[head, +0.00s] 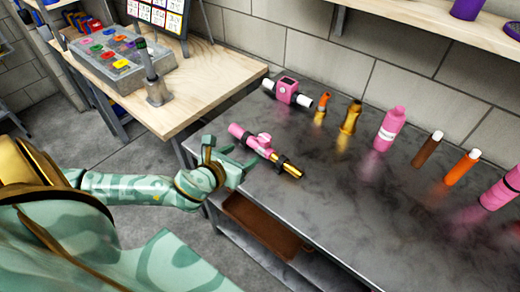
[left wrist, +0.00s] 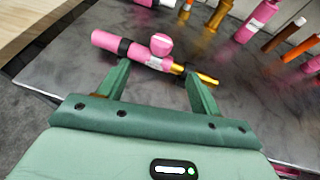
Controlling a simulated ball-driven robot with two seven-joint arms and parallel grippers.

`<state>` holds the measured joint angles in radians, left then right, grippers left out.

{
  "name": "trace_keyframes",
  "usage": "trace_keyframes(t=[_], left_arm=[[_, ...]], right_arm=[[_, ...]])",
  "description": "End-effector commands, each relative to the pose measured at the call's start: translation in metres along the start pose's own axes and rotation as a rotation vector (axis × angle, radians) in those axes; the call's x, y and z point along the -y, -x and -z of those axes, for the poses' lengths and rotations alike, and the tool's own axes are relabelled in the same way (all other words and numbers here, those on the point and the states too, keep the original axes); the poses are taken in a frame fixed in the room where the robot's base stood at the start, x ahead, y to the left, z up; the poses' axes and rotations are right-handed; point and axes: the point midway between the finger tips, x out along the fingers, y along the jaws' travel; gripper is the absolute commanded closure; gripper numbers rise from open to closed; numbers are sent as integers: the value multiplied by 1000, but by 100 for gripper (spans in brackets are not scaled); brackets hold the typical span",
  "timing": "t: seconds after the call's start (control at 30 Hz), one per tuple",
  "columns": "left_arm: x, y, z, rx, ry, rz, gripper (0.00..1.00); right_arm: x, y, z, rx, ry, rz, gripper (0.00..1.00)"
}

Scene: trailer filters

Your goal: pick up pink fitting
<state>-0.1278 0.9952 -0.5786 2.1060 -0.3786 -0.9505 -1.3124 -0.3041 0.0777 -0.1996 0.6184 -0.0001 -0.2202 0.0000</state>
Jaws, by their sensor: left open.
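A pink fitting (head: 262,142) with a short round branch lies on the grey metal bench near its front left edge. It is in line with a pink tube end, black bands and a gold tube (head: 291,166). In the left wrist view the pink fitting (left wrist: 150,56) lies just beyond my fingertips, with its round branch at the top. My left gripper (head: 228,158) is open and empty, at the bench's front edge beside the fitting. Its two green fingers (left wrist: 157,75) point at the fitting with a gap between them. My right gripper is not in view.
A wooden table (head: 190,85) adjoins at left. The bench's middle is clear.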

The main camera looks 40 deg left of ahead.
Motion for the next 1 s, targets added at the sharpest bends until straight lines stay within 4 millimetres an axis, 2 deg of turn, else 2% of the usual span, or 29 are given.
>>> trace_keyframes(t=[0.2, 0.4, 0.63, 0.9, 1.0], left_arm=[[0, -51, 2, 5, -17, 2, 35], [0, -93, 2, 3, -16, 1, 35], [0, -113, 1, 2, -15, 2, 35], [2, -154, 4, 0, -13, 2, 35], [2, -158, 2, 1, -15, 2, 35]], right_arm=[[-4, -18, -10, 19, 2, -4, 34], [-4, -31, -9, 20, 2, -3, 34], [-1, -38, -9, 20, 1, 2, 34], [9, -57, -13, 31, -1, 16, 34], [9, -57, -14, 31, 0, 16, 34]])
